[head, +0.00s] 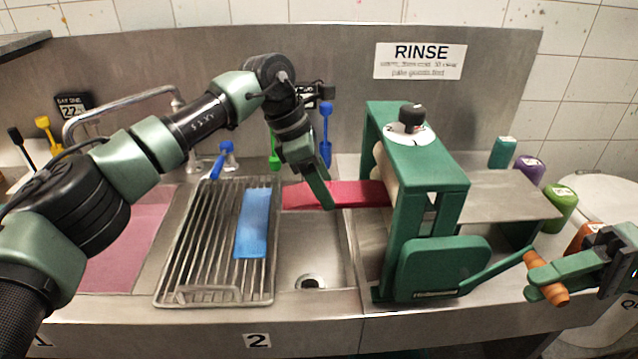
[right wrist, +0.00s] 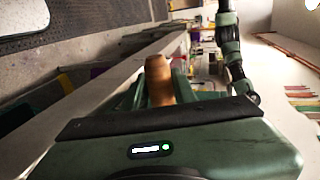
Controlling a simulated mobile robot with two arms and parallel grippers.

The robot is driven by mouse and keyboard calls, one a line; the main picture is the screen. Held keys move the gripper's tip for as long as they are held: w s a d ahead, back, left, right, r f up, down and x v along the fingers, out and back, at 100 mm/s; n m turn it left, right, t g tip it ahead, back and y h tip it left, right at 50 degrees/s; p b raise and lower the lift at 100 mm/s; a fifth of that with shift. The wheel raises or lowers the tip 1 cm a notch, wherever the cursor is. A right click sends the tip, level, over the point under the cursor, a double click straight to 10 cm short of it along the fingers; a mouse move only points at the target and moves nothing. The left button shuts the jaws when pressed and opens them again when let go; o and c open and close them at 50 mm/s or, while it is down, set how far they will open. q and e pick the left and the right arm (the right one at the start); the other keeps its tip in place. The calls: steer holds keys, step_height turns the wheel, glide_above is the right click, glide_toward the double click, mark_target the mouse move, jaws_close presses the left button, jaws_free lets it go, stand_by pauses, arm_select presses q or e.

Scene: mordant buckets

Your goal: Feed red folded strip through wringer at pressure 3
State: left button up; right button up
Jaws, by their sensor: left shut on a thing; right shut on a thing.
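The red folded strip (head: 350,194) lies level, its right end at the rollers of the green wringer (head: 430,160). My left gripper (head: 322,192) is shut on the strip toward its left part, above the right sink basin. The wringer's pressure knob (head: 412,117) sits on top with a white dial; its setting is too small to read surely. My right gripper (head: 548,283) is shut on the orange crank handle (head: 546,276) at the wringer's right front. The handle (right wrist: 159,82) also shows in the right wrist view, between the green fingers.
A blue strip (head: 253,223) lies on the wire rack (head: 170,285) left of the basin (head: 308,262). A flat metal tray (head: 500,195) extends behind the wringer's right side. A tap (head: 120,105) arches at the left.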

arm_select(q)
steer(key=shift+s+d+r, duration=0.1)
steer(key=shift+d+r, duration=0.1)
steer(key=shift+d, duration=0.2)
arm_select(e)
steer(key=shift+d, duration=0.2)
steer(key=shift+w, duration=0.1)
arm_select(q)
steer(key=shift+s+d, duration=0.1)
steer(key=shift+d, duration=0.35)
arm_select(e)
steer(key=shift+a, duration=0.2)
arm_select(q)
steer(key=shift+d, duration=0.1)
arm_select(e)
steer(key=shift+d+f+y, duration=0.6)
steer(key=shift+y, duration=0.4)
